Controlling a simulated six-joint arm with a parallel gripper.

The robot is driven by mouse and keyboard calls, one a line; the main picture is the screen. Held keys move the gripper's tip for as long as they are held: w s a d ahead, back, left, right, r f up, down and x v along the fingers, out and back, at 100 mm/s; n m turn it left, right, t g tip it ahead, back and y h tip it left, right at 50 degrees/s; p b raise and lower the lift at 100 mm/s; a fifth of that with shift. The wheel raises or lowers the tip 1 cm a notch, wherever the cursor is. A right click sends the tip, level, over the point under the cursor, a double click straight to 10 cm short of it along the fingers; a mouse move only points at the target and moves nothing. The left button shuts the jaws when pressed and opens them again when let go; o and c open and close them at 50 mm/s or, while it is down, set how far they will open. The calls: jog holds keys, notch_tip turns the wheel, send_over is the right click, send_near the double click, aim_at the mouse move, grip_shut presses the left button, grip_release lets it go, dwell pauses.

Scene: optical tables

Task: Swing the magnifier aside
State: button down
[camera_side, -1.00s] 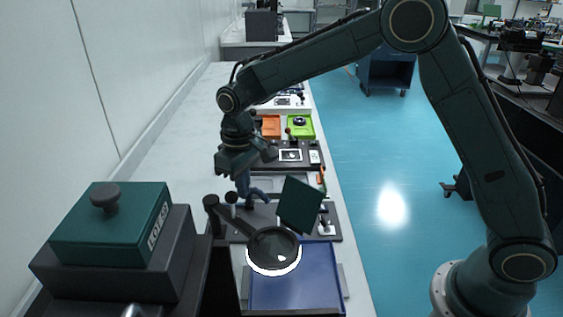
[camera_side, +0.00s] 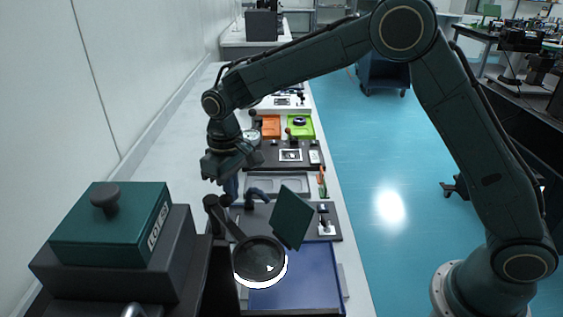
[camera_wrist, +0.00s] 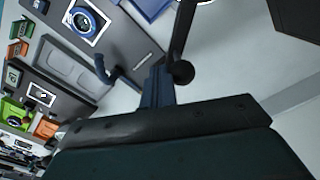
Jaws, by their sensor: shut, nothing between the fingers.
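The magnifier (camera_side: 260,260) has a round dark lens with a white lower rim, on a black arm running from a post with a knob at upper left. Its lens hangs over the left part of a blue tray (camera_side: 305,280). In the wrist view, the magnifier's black arm (camera_wrist: 184,30) and round knob show just right of my fingers. My gripper (camera_side: 230,188) points down behind the post in the side view. Its blue fingers (camera_wrist: 158,86) are shut and empty, close beside the magnifier arm; I cannot tell whether they touch it.
A tilted green plate (camera_side: 292,217) stands right of the magnifier. A blue curved handle (camera_side: 258,193) rises near my gripper. A green-lidded box (camera_side: 112,225) fills the near left. Orange (camera_side: 270,127) and green (camera_side: 300,131) trays lie farther back. The left bench strip is clear.

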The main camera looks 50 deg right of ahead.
aim_at(221, 218)
jog(key=shift+w+a, duration=0.2)
jog(key=shift+a, duration=0.75)
jog(key=shift+w+a, duration=0.25)
jog(key=shift+a, duration=0.4)
jog(key=shift+w+a, duration=0.1)
jog(key=shift+a, duration=0.5)
jog(key=shift+d, duration=0.15)
jog(key=shift+d, duration=0.5)
jog(key=shift+r, duration=0.1)
